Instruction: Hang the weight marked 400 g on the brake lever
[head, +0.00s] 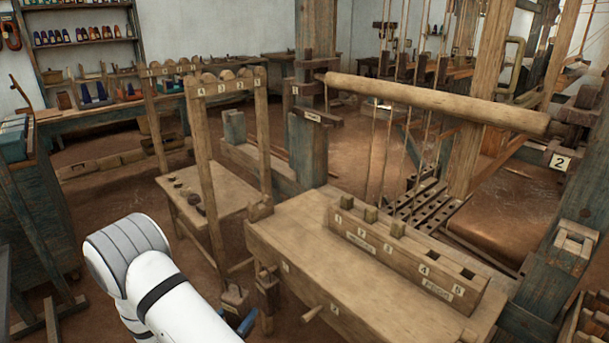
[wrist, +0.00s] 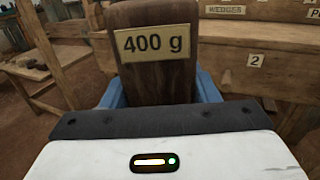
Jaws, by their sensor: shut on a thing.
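A dark brown wooden weight (wrist: 152,80) with a pale label reading "400 g" stands upright in the wrist view. My gripper (wrist: 158,98) is shut on it, with a blue finger on each side. In the head view my gripper (head: 246,323) is low in the picture, left of the wooden bench front, and largely hidden by my white arm. A brown block (head: 235,297) shows just above the blue finger there. I cannot pick out the brake lever for certain in either view.
A wooden bench (head: 300,262) with a numbered, slotted block (head: 405,262) stands right of my gripper. A peg (head: 322,309) sticks out of its front. A low table (head: 210,192) and upright frame posts (head: 205,160) stand behind. A thick horizontal roller (head: 435,100) crosses above.

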